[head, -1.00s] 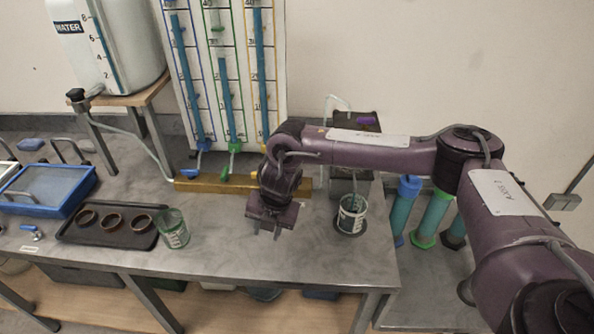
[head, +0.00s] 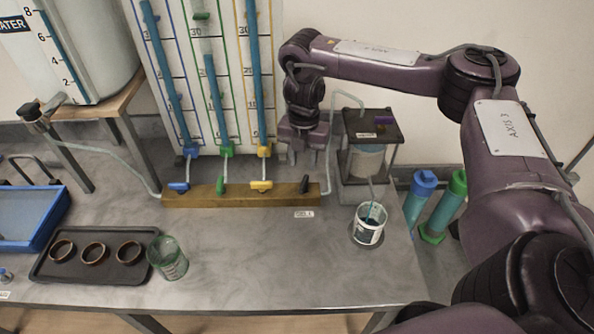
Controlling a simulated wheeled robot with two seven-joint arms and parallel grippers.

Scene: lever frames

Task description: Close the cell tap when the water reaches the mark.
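The black cell tap lever (head: 304,184) stands at the right end of the brass manifold (head: 240,195), with a small white label (head: 304,214) in front. My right gripper (head: 301,158) hangs just above and behind this lever, fingers pointing down and apart, holding nothing I can see. The lever is not between the fingers. The clear cell (head: 366,163), with a dark lid, stands right of the manifold. Its content looks greyish; the mark and the exact water level are too small to tell. My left gripper is out of view.
Blue (head: 179,187), green (head: 221,186) and yellow (head: 262,185) taps share the manifold. The middle bench is clear.

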